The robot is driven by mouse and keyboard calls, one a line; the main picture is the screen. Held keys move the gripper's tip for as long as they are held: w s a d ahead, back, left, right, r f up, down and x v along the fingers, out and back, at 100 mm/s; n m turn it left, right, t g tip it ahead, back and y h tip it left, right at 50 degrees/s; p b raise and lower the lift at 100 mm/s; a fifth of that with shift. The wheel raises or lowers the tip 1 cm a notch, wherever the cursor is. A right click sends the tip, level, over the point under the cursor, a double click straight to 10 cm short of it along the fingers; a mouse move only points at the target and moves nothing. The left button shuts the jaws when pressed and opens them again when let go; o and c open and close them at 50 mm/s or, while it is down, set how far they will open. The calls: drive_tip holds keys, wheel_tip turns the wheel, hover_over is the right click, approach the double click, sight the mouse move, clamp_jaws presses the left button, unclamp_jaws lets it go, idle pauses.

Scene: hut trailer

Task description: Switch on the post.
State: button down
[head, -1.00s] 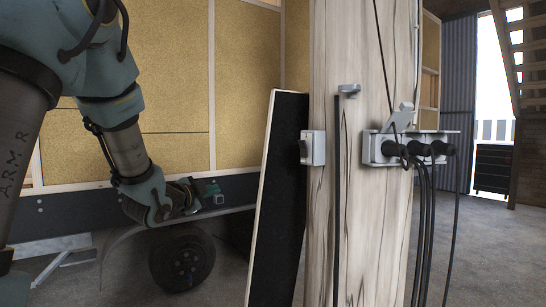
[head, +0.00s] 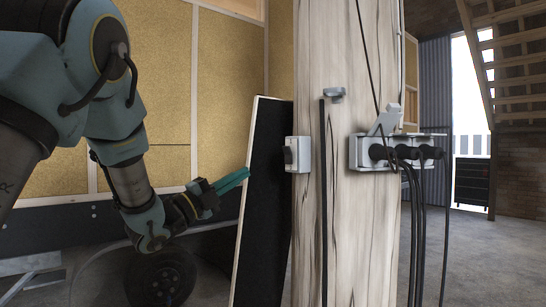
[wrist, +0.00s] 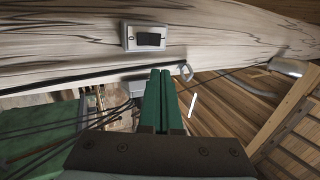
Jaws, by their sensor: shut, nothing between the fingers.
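The post (head: 340,220) is a thick, pale wooden column with dark cracks in the middle of the head view. A grey switch box with a dark rocker (head: 298,154) is fixed to its left side. The switch (wrist: 149,38) also shows in the wrist view, above the fingers, apart from them. My gripper (head: 246,174) has green fingers, shut and empty, left of the switch and pointing towards it. In the wrist view my gripper (wrist: 161,74) points up the picture, below and slightly right of the switch.
A dark panel (head: 262,205) leans beside the post, below and left of the switch. A socket box (head: 358,154) with several plugs and hanging black cables is on the post's right side. A trailer wheel (head: 160,278) is at lower left. Floor at right is clear.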

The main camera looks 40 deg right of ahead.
drive_tip(key=p, duration=0.4)
approach(288, 147)
drive_tip(key=x, duration=0.5)
drive_tip(key=shift+p+x, duration=0.4)
drive_tip(key=shift+x, duration=0.5)
drive_tip(key=shift+d+r+y+p, duration=0.3)
drive_tip(key=shift+r+y, duration=0.1)
drive_tip(key=shift+r, duration=0.05)
drive_tip(key=shift+f, duration=0.25)
